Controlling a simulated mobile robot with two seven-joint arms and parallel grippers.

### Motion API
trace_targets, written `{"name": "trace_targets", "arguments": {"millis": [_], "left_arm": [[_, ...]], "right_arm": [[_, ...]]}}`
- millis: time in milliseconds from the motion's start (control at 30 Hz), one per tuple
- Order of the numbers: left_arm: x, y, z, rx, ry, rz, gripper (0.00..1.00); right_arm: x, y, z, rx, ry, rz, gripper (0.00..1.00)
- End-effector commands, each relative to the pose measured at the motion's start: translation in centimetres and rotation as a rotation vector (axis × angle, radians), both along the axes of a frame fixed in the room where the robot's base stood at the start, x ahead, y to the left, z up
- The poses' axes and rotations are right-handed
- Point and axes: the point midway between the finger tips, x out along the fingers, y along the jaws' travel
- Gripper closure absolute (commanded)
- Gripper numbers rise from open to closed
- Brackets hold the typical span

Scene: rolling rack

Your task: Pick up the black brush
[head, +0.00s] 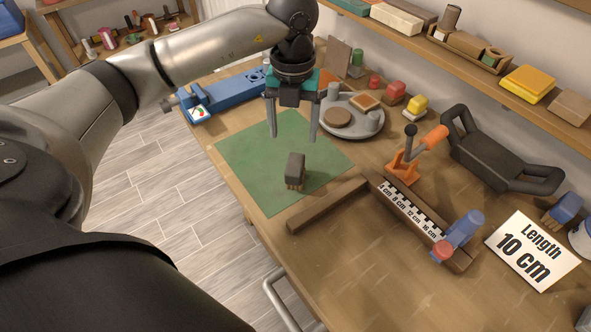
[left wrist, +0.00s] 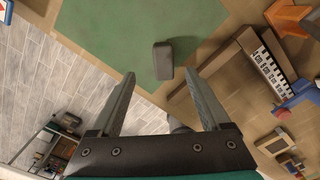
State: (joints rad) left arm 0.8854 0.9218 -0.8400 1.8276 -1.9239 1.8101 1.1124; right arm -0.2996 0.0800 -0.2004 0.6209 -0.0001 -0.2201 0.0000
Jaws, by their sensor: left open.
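The brush (head: 295,170) is a small dark block with lighter brown bristles below. It stands on the green mat (head: 252,155) near the mat's front right part. In the left wrist view the brush (left wrist: 163,60) shows from above, ahead of and between the fingers. My left gripper (head: 293,138) is open and empty, with its fingers pointing down above the mat. It appears above and behind the brush in the head view, not touching it. In the left wrist view its fingers (left wrist: 160,88) are spread wide. My right gripper is not in view.
A wooden L-shaped stop with a ruler (head: 408,208) lies right of the mat. An orange clamp (head: 404,165), a round grey tray (head: 350,127) and a blue vise (head: 225,97) stand around it. A "Length 10 cm" card (head: 530,250) lies at right. The mat around the brush is clear.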

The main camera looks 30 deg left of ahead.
Motion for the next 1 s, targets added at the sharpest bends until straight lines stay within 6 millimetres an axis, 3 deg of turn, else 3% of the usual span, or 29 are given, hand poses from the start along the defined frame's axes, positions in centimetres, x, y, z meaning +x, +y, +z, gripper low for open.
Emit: {"name": "trace_targets", "arguments": {"millis": [33,200,467,767,1000], "left_arm": [[-0.1,-0.1,-1.3,-0.001,0.005,0.0,0.2],[-0.1,-0.1,-4.2,-0.002,0.002,-0.002,0.2],[-0.3,-0.3,-6.0,-0.004,0.001,-0.004,0.2],[-1.0,-1.0,-10.1,-0.004,0.0,-0.002,0.2],[-1.0,-1.0,-10.6,-0.006,-0.002,-0.004,0.2]], "right_arm": [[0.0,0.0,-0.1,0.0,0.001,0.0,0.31],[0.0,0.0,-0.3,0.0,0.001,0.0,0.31],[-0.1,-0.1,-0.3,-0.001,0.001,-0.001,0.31],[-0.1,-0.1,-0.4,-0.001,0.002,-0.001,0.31],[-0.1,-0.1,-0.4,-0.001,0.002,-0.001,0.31]]}}
